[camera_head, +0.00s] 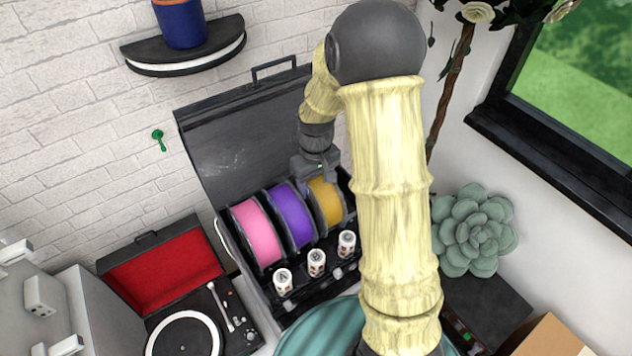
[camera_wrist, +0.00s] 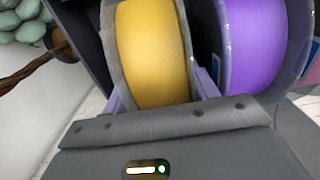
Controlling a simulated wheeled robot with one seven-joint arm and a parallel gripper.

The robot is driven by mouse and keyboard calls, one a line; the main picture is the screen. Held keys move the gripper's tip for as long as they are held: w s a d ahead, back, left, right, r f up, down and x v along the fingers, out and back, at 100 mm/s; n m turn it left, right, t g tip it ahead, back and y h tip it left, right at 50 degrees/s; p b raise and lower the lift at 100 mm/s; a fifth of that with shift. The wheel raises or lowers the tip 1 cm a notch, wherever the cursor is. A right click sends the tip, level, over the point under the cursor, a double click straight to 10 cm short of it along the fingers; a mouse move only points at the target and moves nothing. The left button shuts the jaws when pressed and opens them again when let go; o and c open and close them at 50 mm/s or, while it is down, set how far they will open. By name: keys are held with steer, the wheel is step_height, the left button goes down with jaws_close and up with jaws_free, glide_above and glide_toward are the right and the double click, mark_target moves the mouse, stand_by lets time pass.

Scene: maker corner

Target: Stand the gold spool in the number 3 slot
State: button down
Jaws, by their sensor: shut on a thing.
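The gold spool (camera_head: 325,203) is upright at the right end of a row of spools in an open black box (camera_head: 234,128). My gripper (camera_head: 318,172) reaches down over its top. In the wrist view, the fingers of my gripper (camera_wrist: 160,92) are shut on the gold spool (camera_wrist: 152,45), one on each side. White numbered markers stand in front of the row; the right one (camera_head: 347,243) is in front of the gold spool. Its number is too small to read surely. The spool's underside is hidden, so I cannot tell whether it rests on the slot floor.
A purple spool (camera_head: 289,215) stands close beside the gold one, and a pink spool (camera_head: 256,233) is further left. The raised lid is behind them. A red-lined record player (camera_head: 165,274) is at the lower left, and a succulent (camera_head: 474,232) is at the right.

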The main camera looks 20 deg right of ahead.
steer(key=shift+c, duration=1.8)
jaws_free()
steer(key=shift+r, duration=0.1)
step_height(320, 180, up, 17)
steer(key=b, duration=0.3)
steer(key=shift+r, duration=0.15)
